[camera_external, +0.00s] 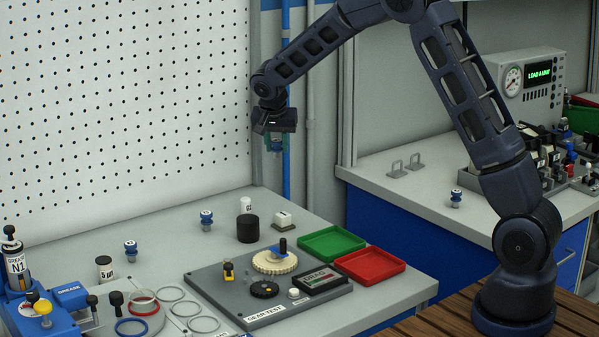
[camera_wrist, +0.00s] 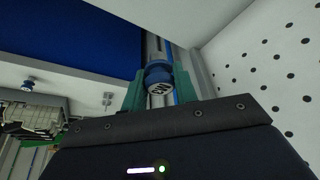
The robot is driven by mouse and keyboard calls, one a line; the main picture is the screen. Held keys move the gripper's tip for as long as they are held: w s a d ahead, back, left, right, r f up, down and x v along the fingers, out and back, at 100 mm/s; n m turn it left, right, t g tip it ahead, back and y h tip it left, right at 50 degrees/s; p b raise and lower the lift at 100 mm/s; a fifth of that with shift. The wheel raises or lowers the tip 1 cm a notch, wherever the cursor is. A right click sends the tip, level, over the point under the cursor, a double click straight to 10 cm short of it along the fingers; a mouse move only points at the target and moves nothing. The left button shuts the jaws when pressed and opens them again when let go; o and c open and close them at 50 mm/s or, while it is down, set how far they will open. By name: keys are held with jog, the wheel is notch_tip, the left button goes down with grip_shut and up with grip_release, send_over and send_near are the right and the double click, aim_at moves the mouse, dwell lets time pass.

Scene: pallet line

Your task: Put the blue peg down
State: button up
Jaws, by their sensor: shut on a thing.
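My gripper (camera_external: 275,143) is raised in front of the pegboard, high above the back of the left bench. It is shut on a small blue peg (camera_external: 277,148). In the wrist view the blue peg (camera_wrist: 159,73) sits between the two green fingers (camera_wrist: 160,88), with a pale, dark-lettered end showing. Nothing is under the peg at its height; it hangs clear of the bench (camera_external: 165,222). Similar blue-and-grey pieces stand on the bench (camera_external: 207,220), nearer the left (camera_external: 130,251) and on the right-hand bench (camera_external: 456,197).
A gear test plate (camera_external: 210,283) with gears, a green tray (camera_external: 331,243) and a red tray (camera_external: 369,265) occupy the front right. A black cylinder (camera_external: 247,228) stands behind them. A grease station (camera_external: 45,312) and rings fill the front left. Bare bench remains at the back.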

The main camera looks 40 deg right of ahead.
aim_at(277, 140)
notch_tip(277, 140, up, 5)
jog(key=shift+r, duration=0.2)
jog(key=shift+d+r, duration=0.1)
jog(key=shift+d, duration=0.05)
jog(key=s+d+f+m+g, duration=0.1)
jog(key=s+d+m+g, duration=0.2)
jog(key=d, duration=1.1)
jog(key=s+d+m, duration=0.3)
jog(key=d+m, duration=0.3)
jog(key=d, duration=0.8)
jog(key=s+d+f+m+g, duration=0.15)
jog(key=s+d+m, duration=0.25)
jog(key=s+d, duration=0.5)
jog(key=s+d+m+g, duration=0.2)
jog(key=s+d+m, duration=0.35)
jog(key=d, duration=0.75)
jog(key=shift+n, duration=0.35)
notch_tip(277, 140, down, 19)
jog(key=shift+d+f, duration=0.1)
jog(key=shift+f, duration=0.05)
jog(key=o, duration=1)
jog(key=shift+f, duration=0.15)
jog(key=shift+c, duration=0.2)
